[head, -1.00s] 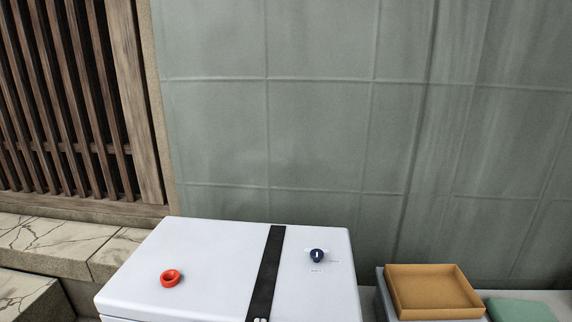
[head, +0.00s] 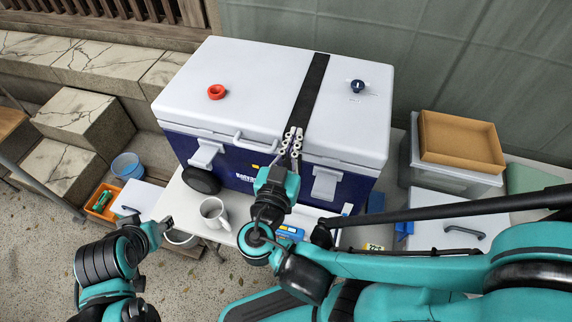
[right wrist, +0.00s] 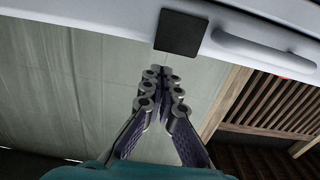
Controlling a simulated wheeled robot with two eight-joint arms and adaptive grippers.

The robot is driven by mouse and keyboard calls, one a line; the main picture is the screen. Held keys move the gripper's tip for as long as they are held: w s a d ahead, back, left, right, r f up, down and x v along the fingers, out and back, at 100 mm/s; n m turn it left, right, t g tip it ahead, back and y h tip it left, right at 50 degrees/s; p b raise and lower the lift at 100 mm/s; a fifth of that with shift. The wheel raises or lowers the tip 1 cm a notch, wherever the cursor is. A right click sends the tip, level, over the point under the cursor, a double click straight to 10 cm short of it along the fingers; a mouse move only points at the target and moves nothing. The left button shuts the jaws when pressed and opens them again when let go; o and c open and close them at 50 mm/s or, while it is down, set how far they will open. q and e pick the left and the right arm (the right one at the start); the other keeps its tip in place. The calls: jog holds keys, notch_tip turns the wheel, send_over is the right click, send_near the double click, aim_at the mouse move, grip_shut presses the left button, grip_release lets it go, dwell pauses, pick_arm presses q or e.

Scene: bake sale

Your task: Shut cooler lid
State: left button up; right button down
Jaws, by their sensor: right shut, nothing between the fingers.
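A white cooler lid (head: 250,75) lies flat on top of the dark blue cooler body (head: 235,173) in the head view, with no clear gap between them. A black strap (head: 312,85) crosses the lid. My right gripper (head: 292,138) is shut and empty, upright at the lid's front edge by the strap. In the right wrist view, its fingertips (right wrist: 161,82) are close together just below the lid's white edge (right wrist: 110,15) and the strap's end (right wrist: 181,33). Contact with the lid is unclear. My left gripper (head: 150,228) is at lower left, away from the cooler; its fingers are unclear.
A red ring (head: 216,92) and a dark blue knob-like piece (head: 357,87) are on the lid. A white mug (head: 214,213) stands on the table before the cooler. A brown tray (head: 460,143) tops a grey box at right. Stone steps (head: 72,122) are at left.

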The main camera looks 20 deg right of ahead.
pick_arm(q)
jog(key=shift+s+d+r, duration=0.1)
jog(key=shift+s+r, duration=0.15)
jog(key=shift+s, duration=0.05)
pick_arm(e)
jog(key=f+v, duration=0.1)
jog(key=v, duration=0.8)
jog(key=shift+f, duration=0.15)
jog(key=shift+s+a, duration=0.1)
